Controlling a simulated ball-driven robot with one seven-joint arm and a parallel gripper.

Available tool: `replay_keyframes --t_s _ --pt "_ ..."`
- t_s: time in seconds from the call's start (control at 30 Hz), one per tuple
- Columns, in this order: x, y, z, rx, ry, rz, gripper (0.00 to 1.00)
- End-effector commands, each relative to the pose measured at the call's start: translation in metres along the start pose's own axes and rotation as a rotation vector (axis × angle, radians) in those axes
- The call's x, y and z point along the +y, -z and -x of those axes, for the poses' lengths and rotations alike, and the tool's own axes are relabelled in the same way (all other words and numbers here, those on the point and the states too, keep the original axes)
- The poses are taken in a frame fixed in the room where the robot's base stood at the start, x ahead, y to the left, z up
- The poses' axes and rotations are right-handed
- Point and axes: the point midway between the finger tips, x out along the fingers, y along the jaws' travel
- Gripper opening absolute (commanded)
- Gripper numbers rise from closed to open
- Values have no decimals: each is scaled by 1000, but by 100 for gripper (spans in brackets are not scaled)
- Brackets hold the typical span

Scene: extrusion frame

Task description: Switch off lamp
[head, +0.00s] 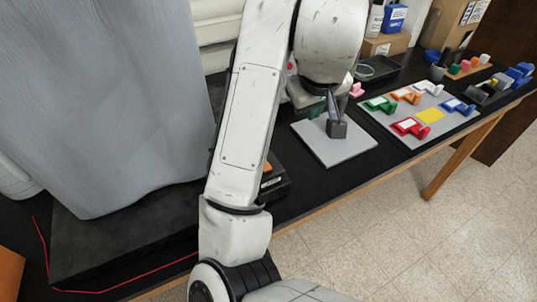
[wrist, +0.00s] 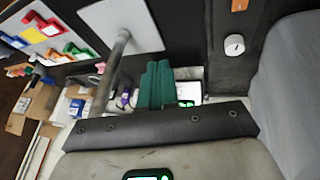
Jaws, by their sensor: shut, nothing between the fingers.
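No lamp is clearly recognisable in either view. A small round white puck (wrist: 234,44) with a dark mark lies on the dark surface in the wrist view; I cannot tell if it is the lamp or its switch. It is hidden behind my arm in the head view. My gripper (wrist: 156,70) shows green fingers, shut and empty, apart from the puck and to its lower left. In the head view my gripper (head: 316,108) is mostly hidden behind my arm, beside a grey post (head: 337,128) on a light square plate (head: 350,150).
A grey board (head: 400,132) with several coloured handled pieces lies right of the plate. A black box (head: 276,184) with an orange top part sits near the table's front edge. A dark tray (head: 378,68) and boxes stand behind. A grey draped shape (head: 100,110) fills the left.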

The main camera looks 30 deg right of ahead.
Motion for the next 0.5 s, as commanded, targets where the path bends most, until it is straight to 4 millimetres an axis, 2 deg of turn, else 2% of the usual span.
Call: replay_keyframes --t_s 0.1,0.3,0.5 --pt "-24 4 19 -48 85 15 0" --pt "-57 2 43 -126 200 58 0" --pt "-74 0 55 -165 259 87 0"
